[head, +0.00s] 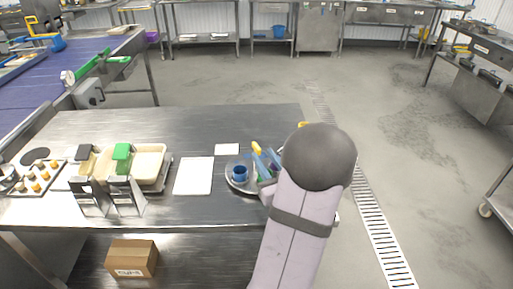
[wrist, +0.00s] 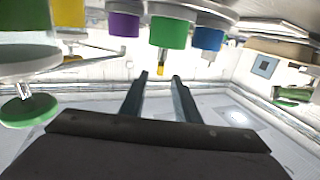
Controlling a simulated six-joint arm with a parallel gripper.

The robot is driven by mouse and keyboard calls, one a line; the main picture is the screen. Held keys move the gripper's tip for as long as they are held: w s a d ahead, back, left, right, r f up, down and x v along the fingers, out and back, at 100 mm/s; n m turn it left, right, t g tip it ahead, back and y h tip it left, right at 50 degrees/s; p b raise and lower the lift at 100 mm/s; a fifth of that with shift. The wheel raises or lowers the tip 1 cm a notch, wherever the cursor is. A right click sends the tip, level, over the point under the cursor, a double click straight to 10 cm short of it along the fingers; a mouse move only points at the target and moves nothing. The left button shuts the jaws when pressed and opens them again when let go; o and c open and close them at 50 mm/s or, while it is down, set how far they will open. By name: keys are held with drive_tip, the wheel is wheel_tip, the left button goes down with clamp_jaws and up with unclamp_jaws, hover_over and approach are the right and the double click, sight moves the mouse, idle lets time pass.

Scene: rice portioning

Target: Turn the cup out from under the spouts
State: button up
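A small blue cup (head: 239,174) stands upright on a round metal tray (head: 234,187) on the steel table, just left of my arm. Yellow, blue and green parts (head: 264,160) show beside it, partly hidden by my arm. In the wrist view, my gripper (wrist: 160,76) has two dark fingers apart with nothing held between them. Beyond the fingertips is a green cylinder (wrist: 169,33) with a small yellow-tipped stem below it. A purple cylinder (wrist: 123,25) and a blue one (wrist: 208,39) flank it. My arm hides the gripper in the head view. I cannot tell which parts are spouts.
A white board (head: 193,176) lies left of the tray, with a small white card (head: 227,149) behind it. Further left are a cream bin (head: 149,165), metal stands (head: 125,194) and a tray of small yellow-topped pieces (head: 36,184). The table's back is clear.

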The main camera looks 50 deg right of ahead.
sight(260, 150)
drive_tip(key=shift+p+x, duration=0.75)
drive_tip(key=shift+x, duration=2.65)
clamp_jaws()
